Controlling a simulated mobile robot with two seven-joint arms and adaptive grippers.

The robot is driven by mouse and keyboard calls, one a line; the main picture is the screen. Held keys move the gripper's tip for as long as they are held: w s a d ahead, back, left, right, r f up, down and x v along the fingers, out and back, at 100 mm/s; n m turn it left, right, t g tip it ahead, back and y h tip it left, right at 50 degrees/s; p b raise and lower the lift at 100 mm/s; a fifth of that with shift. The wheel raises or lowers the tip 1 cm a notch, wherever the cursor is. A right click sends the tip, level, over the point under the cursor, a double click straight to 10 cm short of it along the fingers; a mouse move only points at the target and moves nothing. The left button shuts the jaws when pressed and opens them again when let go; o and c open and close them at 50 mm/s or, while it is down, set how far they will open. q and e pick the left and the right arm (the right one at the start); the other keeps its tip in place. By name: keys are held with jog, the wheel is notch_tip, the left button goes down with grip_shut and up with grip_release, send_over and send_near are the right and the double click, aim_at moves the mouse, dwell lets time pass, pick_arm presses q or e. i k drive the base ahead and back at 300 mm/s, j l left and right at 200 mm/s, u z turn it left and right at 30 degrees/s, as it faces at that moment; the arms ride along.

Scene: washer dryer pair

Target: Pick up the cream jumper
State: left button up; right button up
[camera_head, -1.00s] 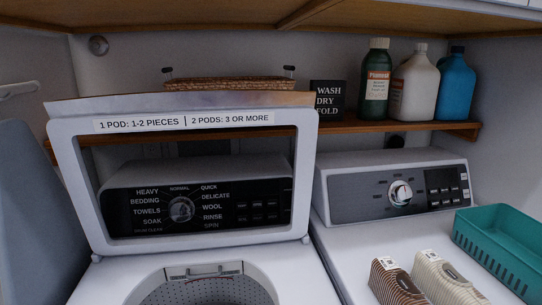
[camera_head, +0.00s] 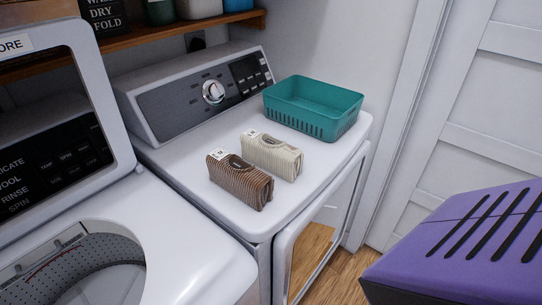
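The cream jumper (camera_head: 272,156) is a folded, ribbed bundle with a white tag at its left end. It lies on the white top of the dryer (camera_head: 205,133), in the middle. A brown ribbed folded garment (camera_head: 240,184) lies close in front of it, to the left, also with a white tag. Neither of my grippers is in view.
A teal basket (camera_head: 313,107) stands behind and right of the jumper, near the dryer's right edge. The open washer (camera_head: 170,245) is at left. A purple slotted object (camera_head: 465,250) fills the lower right. A white panelled door (camera_head: 490,110) is at right.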

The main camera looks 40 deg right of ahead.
aim_at(282, 160)
jog(key=k+l+z, duration=0.15)
jog(key=z, duration=0.2)
jog(key=k+l+z, duration=0.1)
jog(key=l+z, duration=0.25)
